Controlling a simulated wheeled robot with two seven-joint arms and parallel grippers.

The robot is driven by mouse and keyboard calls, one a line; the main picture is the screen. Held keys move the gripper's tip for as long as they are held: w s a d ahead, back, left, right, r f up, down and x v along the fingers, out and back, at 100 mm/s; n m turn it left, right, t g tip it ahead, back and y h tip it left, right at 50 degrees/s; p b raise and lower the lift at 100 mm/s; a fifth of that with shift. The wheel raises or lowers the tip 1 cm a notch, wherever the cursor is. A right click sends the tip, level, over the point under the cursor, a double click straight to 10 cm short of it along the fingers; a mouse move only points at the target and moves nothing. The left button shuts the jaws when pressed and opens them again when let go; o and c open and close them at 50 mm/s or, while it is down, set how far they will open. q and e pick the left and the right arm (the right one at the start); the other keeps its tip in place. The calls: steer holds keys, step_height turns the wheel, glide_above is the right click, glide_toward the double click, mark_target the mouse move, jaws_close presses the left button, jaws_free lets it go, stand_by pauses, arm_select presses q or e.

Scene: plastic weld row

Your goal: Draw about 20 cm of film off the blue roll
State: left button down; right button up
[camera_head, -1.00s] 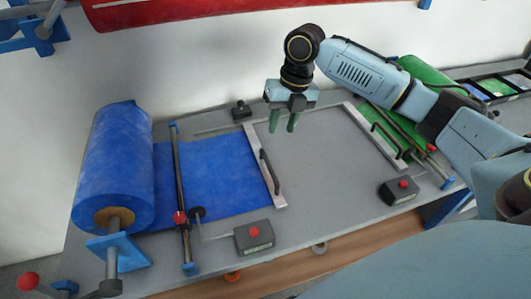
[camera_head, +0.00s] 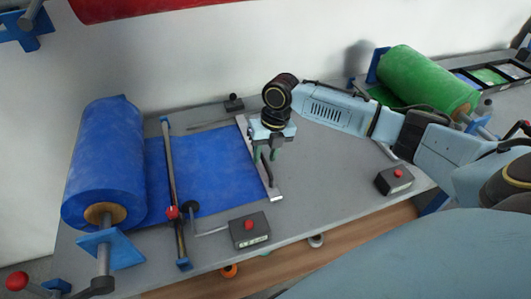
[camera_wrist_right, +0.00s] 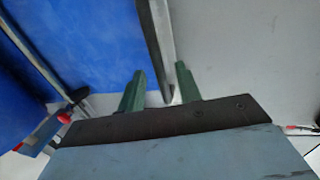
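The blue roll (camera_head: 105,160) lies on its stand at the left of the table. A flat sheet of blue film (camera_head: 212,170) runs from it under a crossbar (camera_head: 174,195) to a pale metal bar (camera_head: 274,194) with a dark handle (camera_head: 267,172). My right gripper (camera_head: 266,155) hangs at this handle, fingers down. In the right wrist view its green fingers (camera_wrist_right: 160,72) are apart, with the dark handle (camera_wrist_right: 155,40) seen between them. I cannot tell whether they touch it. The blue film (camera_wrist_right: 95,40) shows at the left there. My left gripper is not in view.
A green roll (camera_head: 428,80) lies at the back right. Black boxes with red buttons stand along the front edge, one at the left (camera_head: 249,230) and one at the right (camera_head: 394,180). The grey tabletop (camera_head: 325,165) right of the bar is clear.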

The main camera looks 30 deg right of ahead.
jaws_close()
steer(key=shift+s+d+r+p, duration=0.15)
steer(key=shift+d+p, duration=0.15)
steer(key=shift+d, duration=0.35)
steer(key=shift+s+d+p, duration=0.1)
steer(key=shift+d+p, duration=0.2)
steer(key=shift+d, duration=0.3)
steer(key=shift+s+d, duration=0.1)
steer(key=shift+d, duration=0.3)
jaws_free()
steer(key=shift+a, duration=0.15)
step_height(320, 180, up, 13)
steer(key=d+p, duration=0.1)
steer(key=d, duration=0.1)
steer(key=shift+s+d, duration=0.25)
steer(key=shift+s, duration=0.05)
